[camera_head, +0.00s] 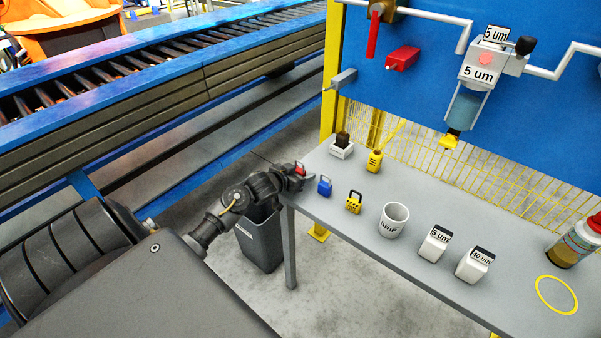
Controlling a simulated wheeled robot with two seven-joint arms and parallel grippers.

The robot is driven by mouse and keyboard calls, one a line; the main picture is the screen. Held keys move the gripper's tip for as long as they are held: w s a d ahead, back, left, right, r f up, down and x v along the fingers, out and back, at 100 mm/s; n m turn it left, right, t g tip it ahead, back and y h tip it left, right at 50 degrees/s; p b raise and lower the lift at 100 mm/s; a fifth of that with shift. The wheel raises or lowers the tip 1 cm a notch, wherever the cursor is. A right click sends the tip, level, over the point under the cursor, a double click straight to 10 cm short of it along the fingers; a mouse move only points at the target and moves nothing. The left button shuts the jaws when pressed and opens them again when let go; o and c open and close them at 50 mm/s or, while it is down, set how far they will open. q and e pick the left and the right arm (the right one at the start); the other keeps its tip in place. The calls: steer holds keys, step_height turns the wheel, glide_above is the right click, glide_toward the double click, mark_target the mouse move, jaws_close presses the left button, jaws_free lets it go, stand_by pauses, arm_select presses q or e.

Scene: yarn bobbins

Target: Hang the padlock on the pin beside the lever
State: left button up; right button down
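A red padlock (300,168) shows at the left end of the table, partly hidden by my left gripper (297,173). The gripper's dark fingers are at the padlock; I cannot tell if they are closed on it. A blue padlock (324,185) and a yellow padlock (353,203) stand to the right on the table, apart from the gripper. The red lever (373,33) points down from a brass valve on the blue panel. Beside it, a red block (403,58) with a small pale tip is on the panel; I cannot make out the pin clearly. My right gripper is out of view.
A dark bin (260,240) stands below my arm.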

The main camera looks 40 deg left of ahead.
arm_select(q)
steer(key=shift+f, duration=0.1)
steer(key=b+v, duration=0.1)
steer(key=v, duration=1)
steer(key=shift+r, duration=0.25)
steer(key=shift+w+d+f, duration=0.1)
steer(key=shift+w+d, duration=0.05)
